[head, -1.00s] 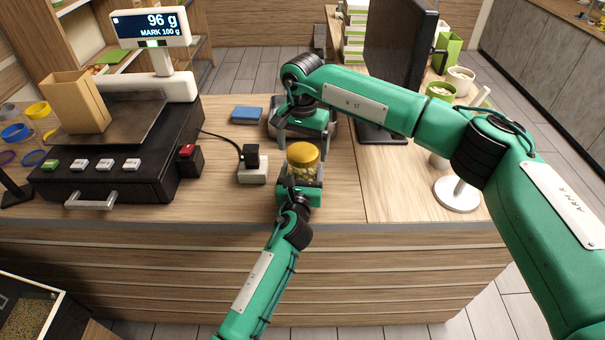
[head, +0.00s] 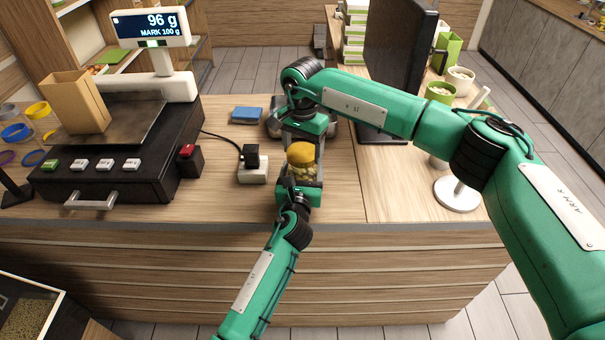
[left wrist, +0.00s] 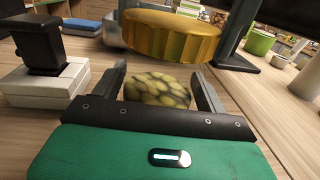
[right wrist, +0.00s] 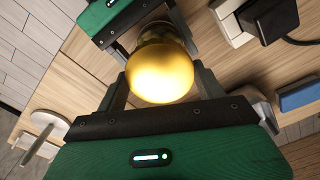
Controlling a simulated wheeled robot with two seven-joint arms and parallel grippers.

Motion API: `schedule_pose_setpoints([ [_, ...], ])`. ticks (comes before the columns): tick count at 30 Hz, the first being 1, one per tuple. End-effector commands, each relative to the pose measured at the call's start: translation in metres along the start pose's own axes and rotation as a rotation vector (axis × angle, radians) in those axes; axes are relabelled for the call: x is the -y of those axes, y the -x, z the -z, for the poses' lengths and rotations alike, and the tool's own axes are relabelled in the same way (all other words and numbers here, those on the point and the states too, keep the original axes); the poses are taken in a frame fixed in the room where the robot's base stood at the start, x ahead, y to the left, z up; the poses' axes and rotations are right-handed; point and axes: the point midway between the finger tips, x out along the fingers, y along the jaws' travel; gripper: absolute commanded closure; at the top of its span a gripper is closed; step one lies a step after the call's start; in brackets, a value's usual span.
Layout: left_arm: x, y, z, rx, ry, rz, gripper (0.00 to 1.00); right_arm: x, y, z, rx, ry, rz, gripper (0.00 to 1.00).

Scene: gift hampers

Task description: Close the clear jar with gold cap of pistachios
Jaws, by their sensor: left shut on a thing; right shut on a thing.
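The clear jar of pistachios (head: 302,174) stands upright near the counter's front edge, with its gold cap (head: 301,151) at its top. My left gripper (left wrist: 160,85) is shut on the jar from the front, low on its body. My right gripper (right wrist: 163,80) is shut on the gold cap from behind, one finger on each side. In the left wrist view the cap (left wrist: 170,36) sits above the pistachios (left wrist: 158,90); I cannot tell whether it is fully seated. The cap hides most of the jar in the right wrist view.
A black scale (head: 110,150) with a paper bag (head: 76,102) on it stands left. A small white block with a black top (head: 252,168) and a blue box (head: 247,115) are close by on the left. A dark monitor (head: 398,60) stands behind right.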

Motion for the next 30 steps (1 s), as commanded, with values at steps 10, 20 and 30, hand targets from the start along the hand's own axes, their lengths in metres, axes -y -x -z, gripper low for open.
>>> schedule_pose_setpoints([
  [10, 0.0, 0.0001, 0.0006, -0.001, 0.0, 0.0, 0.9, -0.0002, 0.0, -0.0001, 0.0, -0.553, 0.0, 0.57],
  [20, 0.0, 0.0, 0.0005, -0.001, 0.0, 0.0, 0.9, -0.0003, -0.0004, -0.0002, 0.0, -1.088, 0.0, 0.57],
  [30, 0.0, 0.0, 0.0005, -0.001, 0.0, 0.0, 0.9, -0.0003, -0.0008, -0.0003, 0.0, -1.639, 0.0, 0.57],
])
